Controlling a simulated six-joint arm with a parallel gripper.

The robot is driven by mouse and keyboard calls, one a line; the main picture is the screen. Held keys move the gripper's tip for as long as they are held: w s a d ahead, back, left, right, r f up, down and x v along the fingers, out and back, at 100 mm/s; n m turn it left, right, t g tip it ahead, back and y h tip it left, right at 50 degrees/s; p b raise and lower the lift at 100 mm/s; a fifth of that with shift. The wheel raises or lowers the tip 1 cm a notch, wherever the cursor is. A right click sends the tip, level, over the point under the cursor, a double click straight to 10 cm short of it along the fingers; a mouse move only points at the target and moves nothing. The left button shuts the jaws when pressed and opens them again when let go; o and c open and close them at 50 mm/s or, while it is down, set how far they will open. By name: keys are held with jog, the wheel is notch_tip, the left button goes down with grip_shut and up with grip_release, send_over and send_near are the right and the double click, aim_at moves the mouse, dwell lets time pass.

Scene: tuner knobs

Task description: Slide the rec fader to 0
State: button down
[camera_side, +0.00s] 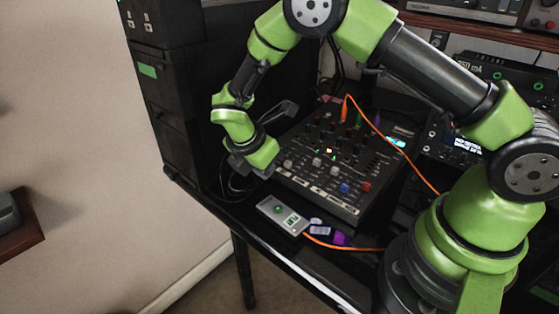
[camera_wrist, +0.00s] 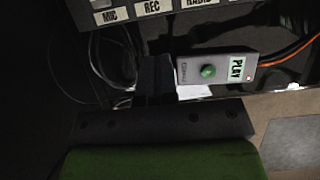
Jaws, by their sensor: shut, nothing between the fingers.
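The mixer (camera_side: 310,188) lies on the dark desk. Its front edge, with white labels MIC, REC (camera_wrist: 152,6) and RADIO, shows at the top of the wrist view. The rec fader is outside the wrist view. In the side view several fader caps stand in the lower part of the mixer: grey ones (camera_side: 316,161), a blue one and a red one. I cannot read there which is rec. My gripper (camera_wrist: 155,75) is shut and empty, just off the mixer's front left corner, apart from the faders. In the side view the wrist partly hides the fingers.
Loose dark cables lie to the left. An orange cable (camera_side: 405,155) arches over the mixer. A black cabinet (camera_side: 165,90) stands at left.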

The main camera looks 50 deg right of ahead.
aim_at(288, 164)
jog(key=shift+x, duration=1.05)
jog(key=d, duration=0.2)
jog(key=shift+d+r, duration=0.35)
jog(key=shift+d, duration=0.55)
